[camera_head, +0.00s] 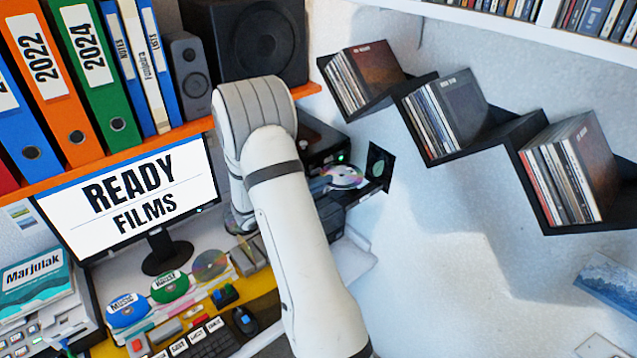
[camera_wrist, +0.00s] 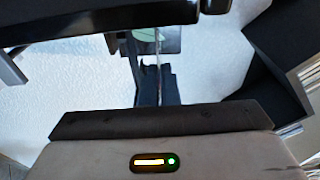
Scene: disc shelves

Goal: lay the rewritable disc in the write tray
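In the head view a shiny, rainbow-tinted disc (camera_head: 345,177) shows just right of my white arm, beside the black drive units. My gripper (camera_head: 322,186) is mostly hidden behind the arm, at the disc's left edge. In the wrist view a thin edge-on line, which looks like the disc (camera_wrist: 158,65), stands between my gripper's dark fingers (camera_wrist: 157,88); they look shut on it. A dark square plate with a pale green round mark (camera_head: 381,167) is just beyond the disc; I cannot tell surely whether it is the write tray. It also shows in the wrist view (camera_wrist: 149,39).
Black drive units (camera_head: 322,142) stand behind my arm. Stepped black shelves (camera_head: 505,135) with disc cases hang on the right wall. A monitor (camera_head: 135,200), folders and a speaker (camera_head: 260,40) are left. Other discs (camera_head: 209,265) lie on the desk.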

